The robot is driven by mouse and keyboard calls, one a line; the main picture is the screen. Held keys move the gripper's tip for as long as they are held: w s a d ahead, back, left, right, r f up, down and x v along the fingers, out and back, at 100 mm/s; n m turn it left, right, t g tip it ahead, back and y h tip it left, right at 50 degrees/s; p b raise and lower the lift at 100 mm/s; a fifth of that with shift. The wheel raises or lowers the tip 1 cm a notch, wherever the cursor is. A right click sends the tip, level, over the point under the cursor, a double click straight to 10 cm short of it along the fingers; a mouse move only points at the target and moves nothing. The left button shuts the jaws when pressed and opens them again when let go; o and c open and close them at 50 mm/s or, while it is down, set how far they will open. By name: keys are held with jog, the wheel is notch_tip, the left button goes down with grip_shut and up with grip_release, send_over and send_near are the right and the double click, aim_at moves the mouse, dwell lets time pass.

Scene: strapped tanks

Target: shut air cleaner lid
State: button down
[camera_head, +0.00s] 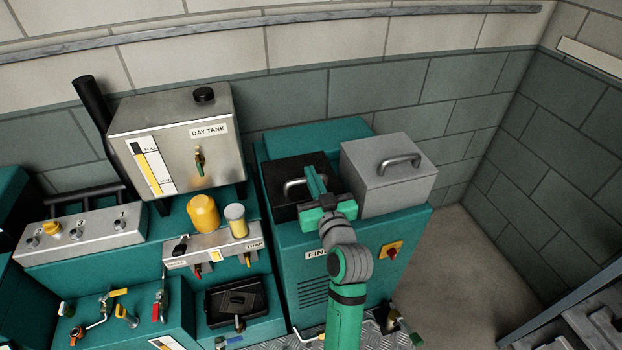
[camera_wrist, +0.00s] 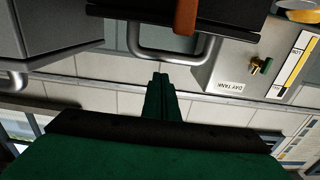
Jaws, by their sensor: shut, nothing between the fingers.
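I see no label naming the air cleaner. A black box-like part with a grey loop handle (camera_head: 294,187) sits on the teal cabinet (camera_head: 345,240), left of a grey box (camera_head: 385,178) with its own handle. Whether the black part's lid is open or shut I cannot tell. My gripper (camera_head: 312,177) is over the black part, beside its handle, and hides some of it. In the wrist view, my gripper's green fingers (camera_wrist: 163,77) are together and empty, close to the handle (camera_wrist: 165,58). Contact is unclear. A brown strip (camera_wrist: 186,17) crosses the dark part there.
The day tank (camera_head: 175,135) stands left of the cabinet, with a brass valve on its front. A red knob (camera_head: 391,253) is on the cabinet front. Bare floor (camera_head: 470,250) lies to the right.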

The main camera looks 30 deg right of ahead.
jog(key=s+a+f, duration=0.2)
jog(key=s+f, duration=0.1)
jog(key=s, duration=0.6)
jog(key=s+a+f+m+g, duration=0.1)
jog(key=s+a+f, duration=0.5)
jog(key=a+f, duration=0.2)
jog(key=s+a+f+g, duration=0.1)
jog(key=s+a+f, duration=0.4)
jog(key=a+f, duration=0.3)
jog(key=s+a+n+y, duration=0.1)
jog(key=s+a+y, duration=0.1)
jog(key=s+a, duration=0.4)
jog(key=s+a+n+y, duration=0.2)
jog(key=s+a, duration=0.3)
jog(key=s, duration=0.8)
jog(key=shift+s+a+n, duration=0.3)
jog(key=shift+s+a, duration=0.05)
jog(key=shift+a, duration=0.05)
